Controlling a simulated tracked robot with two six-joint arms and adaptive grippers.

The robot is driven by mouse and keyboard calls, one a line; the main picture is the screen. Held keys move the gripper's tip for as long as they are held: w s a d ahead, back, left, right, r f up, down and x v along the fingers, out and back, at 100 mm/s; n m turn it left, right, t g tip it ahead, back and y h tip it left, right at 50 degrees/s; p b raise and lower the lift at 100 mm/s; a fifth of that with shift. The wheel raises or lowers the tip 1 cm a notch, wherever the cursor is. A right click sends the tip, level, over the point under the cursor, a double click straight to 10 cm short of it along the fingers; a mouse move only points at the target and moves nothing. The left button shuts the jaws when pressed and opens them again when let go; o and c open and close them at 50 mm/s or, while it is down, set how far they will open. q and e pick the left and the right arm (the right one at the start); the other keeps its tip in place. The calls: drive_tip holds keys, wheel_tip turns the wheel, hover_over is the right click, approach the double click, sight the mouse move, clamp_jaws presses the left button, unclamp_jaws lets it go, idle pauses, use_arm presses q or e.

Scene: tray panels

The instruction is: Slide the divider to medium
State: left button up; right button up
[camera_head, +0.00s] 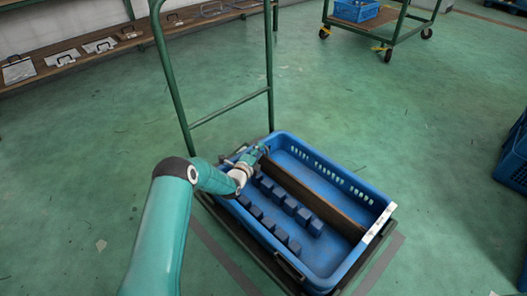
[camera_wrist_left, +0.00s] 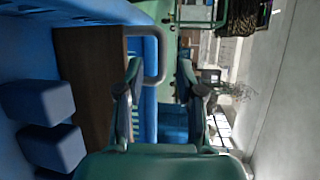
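A blue crate (camera_head: 345,172) holds a long brown divider (camera_head: 315,204) standing on edge along its length. Blue blocks (camera_head: 290,206) lie in rows in the compartment on the left of the divider. The compartment on its right looks empty. My left gripper (camera_head: 261,151) is at the far end of the crate, close to the divider's far end. In the left wrist view my gripper (camera_wrist_left: 160,95) has its fingers apart. The divider (camera_wrist_left: 82,75) stands left of the left finger there, with a grey bent bar (camera_wrist_left: 162,50) beside that finger. My right gripper is out of view.
The crate sits on a cart with a tall green push handle (camera_head: 270,60) behind it. A white marked strip (camera_head: 378,223) lies on the crate's near right rim. Another cart (camera_head: 390,35) stands at the back, and more blue crates (camera_head: 515,155) stand at the right.

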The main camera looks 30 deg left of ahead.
use_arm(q)
drive_tip(key=shift+w+a+f+b, duration=0.15)
drive_tip(key=shift+w+b, duration=0.1)
drive_tip(key=shift+w, duration=0.45)
drive_tip(key=shift+w+d+f+b, duration=0.1)
drive_tip(key=shift+w+b, duration=0.2)
drive_tip(key=shift+w, duration=0.45)
drive_tip(key=shift+w+a+f+b, duration=0.15)
drive_tip(key=shift+w+b, duration=0.1)
drive_tip(key=shift+w, duration=0.45)
drive_tip(key=shift+d, duration=0.1)
clamp_jaws()
